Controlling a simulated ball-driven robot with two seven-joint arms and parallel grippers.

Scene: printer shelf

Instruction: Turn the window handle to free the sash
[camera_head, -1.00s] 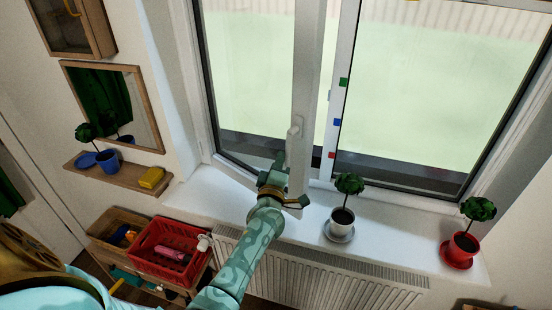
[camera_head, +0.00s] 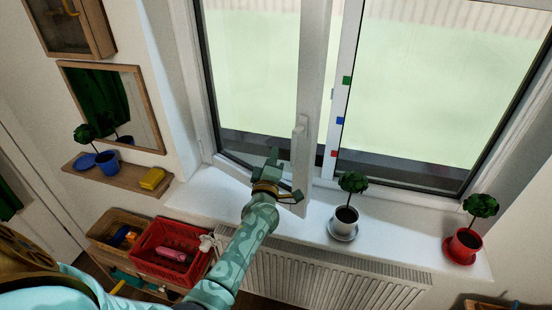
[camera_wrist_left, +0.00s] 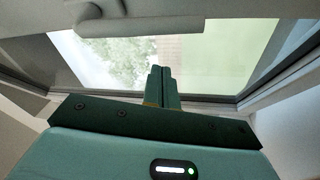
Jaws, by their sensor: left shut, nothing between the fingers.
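The white window handle (camera_head: 299,132) sits on the sash stile (camera_head: 315,70) in the head view and appears to hang down along it. In the left wrist view the handle (camera_wrist_left: 150,24) is a pale bar across the top, apart from my fingers. The left sash seems to stand slightly ajar, with a narrow gap to the frame post. My left gripper (camera_head: 273,156) is shut and empty, just below and left of the handle; its fingertips (camera_wrist_left: 161,70) are together in the left wrist view. My right gripper is not in view.
A plant in a red pot (camera_head: 463,245) is farther right. A red crate (camera_head: 160,267) is below left, and a shelf (camera_head: 130,181) with a blue pot is on the left wall.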

